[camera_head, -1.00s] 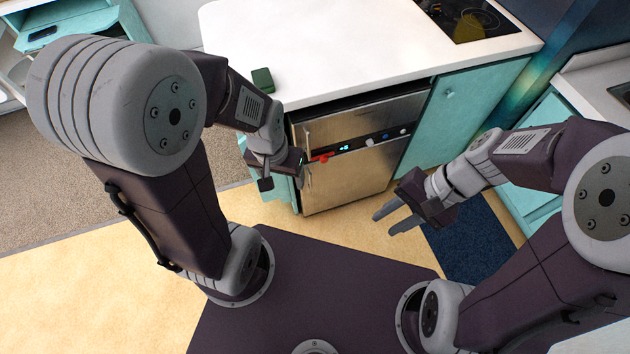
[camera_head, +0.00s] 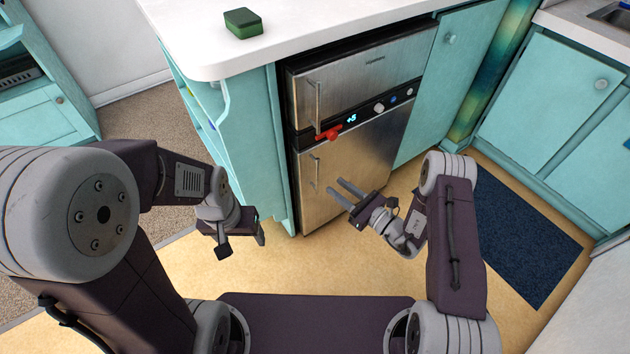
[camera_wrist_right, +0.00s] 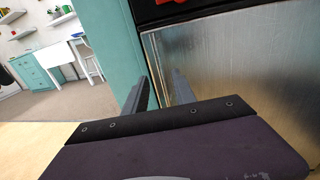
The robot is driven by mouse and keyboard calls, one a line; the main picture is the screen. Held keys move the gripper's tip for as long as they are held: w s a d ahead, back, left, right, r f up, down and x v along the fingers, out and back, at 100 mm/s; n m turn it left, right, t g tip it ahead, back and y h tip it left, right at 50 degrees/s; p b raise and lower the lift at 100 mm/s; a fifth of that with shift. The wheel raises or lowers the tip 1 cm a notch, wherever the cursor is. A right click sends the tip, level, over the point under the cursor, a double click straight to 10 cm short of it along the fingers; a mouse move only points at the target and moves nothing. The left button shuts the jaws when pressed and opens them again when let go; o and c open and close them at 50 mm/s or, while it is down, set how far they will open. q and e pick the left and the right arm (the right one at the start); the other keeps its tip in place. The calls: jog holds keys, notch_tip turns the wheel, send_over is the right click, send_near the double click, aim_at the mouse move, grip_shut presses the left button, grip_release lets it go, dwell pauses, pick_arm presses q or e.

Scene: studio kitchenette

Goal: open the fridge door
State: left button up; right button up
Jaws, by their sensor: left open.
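The steel fridge has an upper door (camera_head: 365,75) and a lower door (camera_head: 365,150), both shut, each with a vertical handle on its left side. The upper handle (camera_head: 317,105) and lower handle (camera_head: 315,177) are clear of my grippers. My right gripper (camera_head: 334,187) is open and empty, its fingers pointing left in front of the lower door, right of and below the lower handle. The right wrist view shows its two fingers (camera_wrist_right: 160,93) apart near the steel front (camera_wrist_right: 240,75). My left gripper (camera_head: 242,247) is open and empty, low left of the fridge.
A control strip with a display (camera_head: 352,118) and a red part (camera_head: 328,134) lies between the doors. A white counter (camera_head: 330,22) with a green box (camera_head: 243,22) is above. Teal cabinets flank the fridge. A dark blue mat (camera_head: 520,235) lies right on the floor.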

aim_at(318, 173)
jog(key=b+x, duration=0.3)
jog(key=x, duration=0.6)
jog(key=shift+b, duration=0.3)
jog(key=shift+r, duration=0.1)
grip_shut()
dwell(0.8)
